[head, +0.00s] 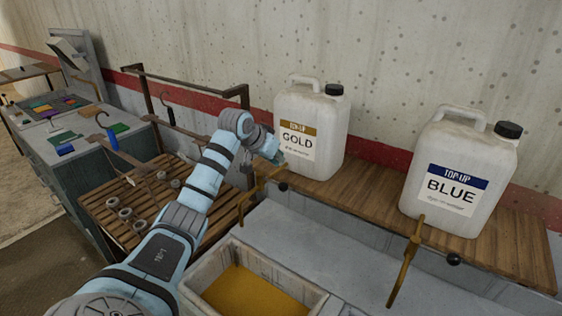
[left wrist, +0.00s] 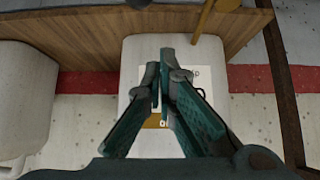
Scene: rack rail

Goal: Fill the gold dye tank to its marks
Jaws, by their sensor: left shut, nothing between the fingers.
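The gold dye tank (head: 274,268) is a pale open tub at the bottom of the head view, with gold dye (head: 250,292) inside. I cannot make out its marks. The white GOLD top-up jug (head: 318,128) stands upright on a wooden shelf, with a brass spout (head: 246,198) and a dark-knobbed lever (head: 283,187) below it. My left gripper (head: 278,157) is shut and empty, in front of the jug's lower label. In the left wrist view its fingers (left wrist: 163,78) meet before the inverted jug (left wrist: 195,50), partly hiding the label. My right gripper is out of view.
A BLUE top-up jug (head: 462,165) stands on the shelf (head: 375,195) to the right, with its own brass spout (head: 404,262). A slatted rack (head: 130,190) with several grey rings is at the left. A grey cabinet (head: 75,165) stands beyond it.

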